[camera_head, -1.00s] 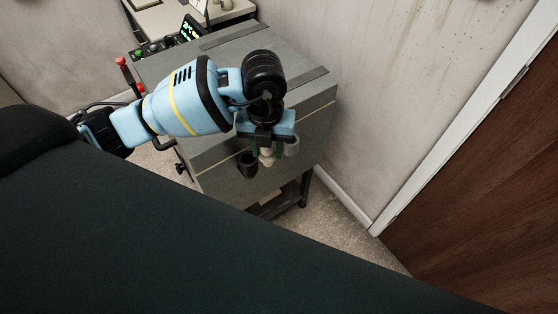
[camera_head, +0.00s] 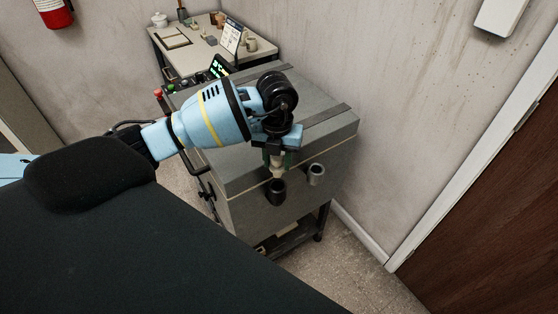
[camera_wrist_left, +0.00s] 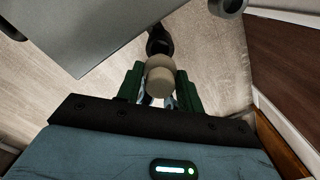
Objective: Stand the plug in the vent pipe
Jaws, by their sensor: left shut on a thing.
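The plug (camera_head: 277,171) is a pale beige, rounded piece. My left gripper (camera_head: 276,160) is shut on it, and its green fingers flank the plug (camera_wrist_left: 160,82) in the left wrist view. Two short open pipes stick out from the front of the grey kiln-like box. The dark pipe (camera_head: 276,194) sits right below the plug in the head view and just beyond it in the left wrist view (camera_wrist_left: 159,44). The lighter grey pipe (camera_head: 316,175) is to the right. I cannot tell which is the vent pipe. The plug appears above the dark pipe, apart from its bottom. My right gripper is not in view.
The grey box (camera_head: 248,212) stands on a dark stand against the wall. A worktable (camera_head: 190,62) with small pots and a sign is behind it. A brown door (camera_head: 500,215) is at the right. The floor in front of the door is clear.

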